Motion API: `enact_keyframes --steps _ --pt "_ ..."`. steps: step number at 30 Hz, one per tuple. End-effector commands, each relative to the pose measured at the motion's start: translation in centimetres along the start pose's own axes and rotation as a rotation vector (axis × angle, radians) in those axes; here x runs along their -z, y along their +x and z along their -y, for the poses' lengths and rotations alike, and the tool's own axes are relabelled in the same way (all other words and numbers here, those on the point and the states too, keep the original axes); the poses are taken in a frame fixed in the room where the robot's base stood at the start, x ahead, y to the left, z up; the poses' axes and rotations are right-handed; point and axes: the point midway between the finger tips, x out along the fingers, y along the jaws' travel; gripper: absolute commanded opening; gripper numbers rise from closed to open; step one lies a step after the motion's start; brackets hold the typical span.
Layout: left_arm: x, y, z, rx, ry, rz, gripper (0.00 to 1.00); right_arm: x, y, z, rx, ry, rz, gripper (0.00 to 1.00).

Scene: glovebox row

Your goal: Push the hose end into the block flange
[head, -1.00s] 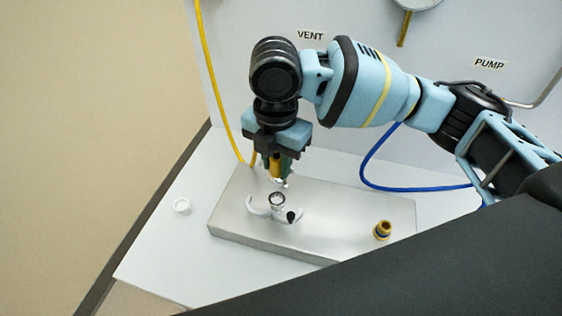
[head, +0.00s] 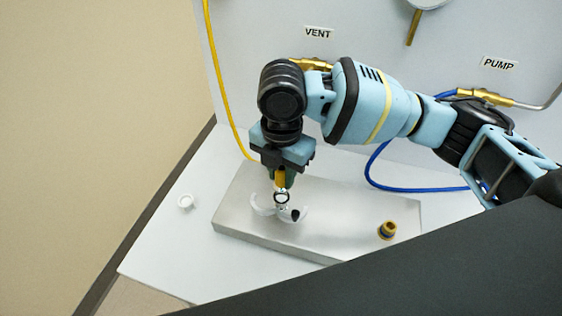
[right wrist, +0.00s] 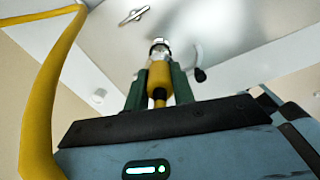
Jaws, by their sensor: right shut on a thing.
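My right gripper (head: 281,181) is shut on the hose end, a yellow sleeve (right wrist: 159,78) with a bright metal tip (right wrist: 159,47), held between two green fingers. The hose end points down at the block flange (head: 282,198), a small metal ring on the grey metal block (head: 330,215). In the head view the tip meets or overlaps the flange; I cannot tell whether it is seated. An open pale clamp (head: 262,207) with a black knob (head: 295,215) lies around the flange. My left gripper is not in view.
A white ring (head: 185,201) lies on the white shelf at left. A yellow hose (head: 219,90) and a blue hose (head: 378,170) hang by the back panel (head: 400,50).

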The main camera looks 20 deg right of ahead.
Motion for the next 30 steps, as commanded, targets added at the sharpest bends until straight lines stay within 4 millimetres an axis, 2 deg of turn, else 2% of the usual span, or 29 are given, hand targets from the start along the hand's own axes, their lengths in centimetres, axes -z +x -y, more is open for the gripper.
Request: enact_keyframes --steps 3,9,30 --pt "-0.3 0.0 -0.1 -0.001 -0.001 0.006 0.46 0.0 1.0 0.1 0.003 0.0 -0.002 0.0" --pt "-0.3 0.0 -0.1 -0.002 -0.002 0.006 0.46 0.0 1.7 0.0 0.0 0.0 -0.001 0.0" --pt "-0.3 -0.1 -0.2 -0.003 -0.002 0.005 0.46 0.0 1.8 0.0 0.0 0.0 0.0 0.0"
